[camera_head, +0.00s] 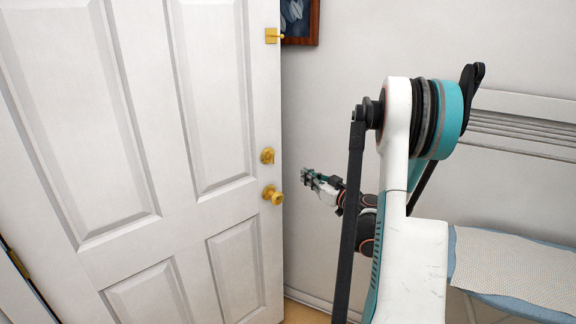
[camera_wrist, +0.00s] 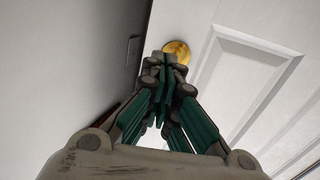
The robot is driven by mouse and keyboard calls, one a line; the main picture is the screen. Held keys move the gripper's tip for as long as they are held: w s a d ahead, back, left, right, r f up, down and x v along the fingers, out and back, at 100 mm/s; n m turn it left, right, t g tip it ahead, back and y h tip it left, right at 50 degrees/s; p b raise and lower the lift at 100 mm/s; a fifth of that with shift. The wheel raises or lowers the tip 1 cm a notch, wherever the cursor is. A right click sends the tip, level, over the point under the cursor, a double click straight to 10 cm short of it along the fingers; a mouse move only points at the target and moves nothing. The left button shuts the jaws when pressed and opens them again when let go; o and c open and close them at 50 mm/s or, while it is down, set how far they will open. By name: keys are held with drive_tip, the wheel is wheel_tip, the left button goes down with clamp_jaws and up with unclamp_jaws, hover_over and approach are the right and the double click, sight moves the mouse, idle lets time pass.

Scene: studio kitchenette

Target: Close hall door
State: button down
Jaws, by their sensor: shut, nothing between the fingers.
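The white panelled hall door (camera_head: 95,130) stands open, filling the left of the head view, with its hinge at the far left and its free edge near the middle. A brass knob (camera_head: 273,195) sits near that edge, below a brass deadbolt (camera_head: 267,155). My gripper (camera_head: 306,177) is shut and empty, just right of the door's free edge. In the wrist view the door (camera_wrist: 215,70) shows on the right, and a round brass piece (camera_wrist: 178,50) shows just beyond my fingertips (camera_wrist: 168,62). Whether my fingertips touch the door cannot be told.
A white wall (camera_head: 330,90) stands behind the gripper and door edge. A framed picture (camera_head: 301,22) hangs on it, partly hidden by the door. At the right is a blue surface with a pale textured cloth (camera_head: 515,270). A strip of floor (camera_head: 302,312) shows below the door edge.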

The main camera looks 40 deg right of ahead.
sight(276, 159)
drive_tip(key=w+b, duration=0.3)
drive_tip(key=w, duration=1.1)
drive_tip(key=shift+d, duration=0.1)
